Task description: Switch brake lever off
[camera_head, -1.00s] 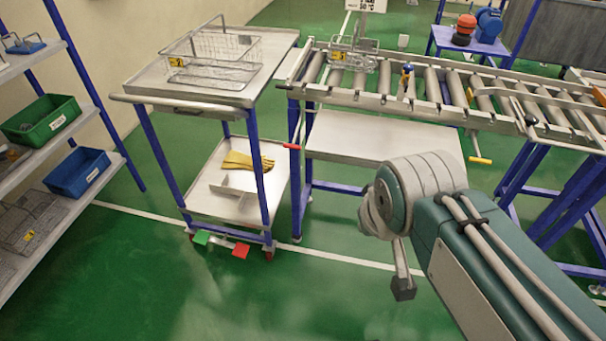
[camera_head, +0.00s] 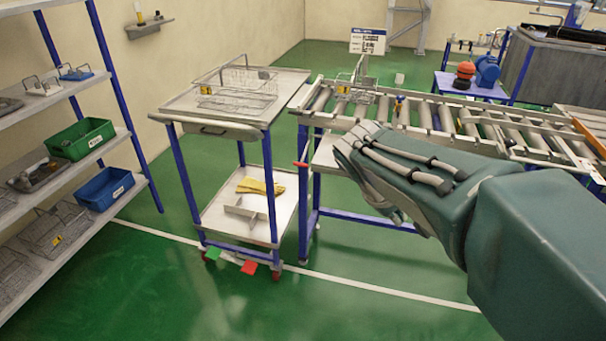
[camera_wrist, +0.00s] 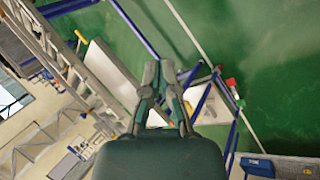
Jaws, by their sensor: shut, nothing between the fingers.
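The cart's brake pedals sit low at its front: a green pedal (camera_head: 213,253) on the left and a red pedal (camera_head: 249,267) on the right, near the floor. In the wrist view the red pedal (camera_wrist: 231,83) and the green pedal (camera_wrist: 240,103) lie right of my gripper (camera_wrist: 160,70). My gripper is shut and empty, well above the floor and apart from the pedals. The cart (camera_head: 175,106) stands left of the roller conveyor. The pedals' exact tilt is too small to tell.
The roller conveyor (camera_head: 335,122), with a red handle (camera_head: 300,164) at its left end, stands right of the cart. A shelf with a green bin (camera_head: 80,139) and a blue bin (camera_head: 105,189) is at left. Green floor in front of the cart is clear.

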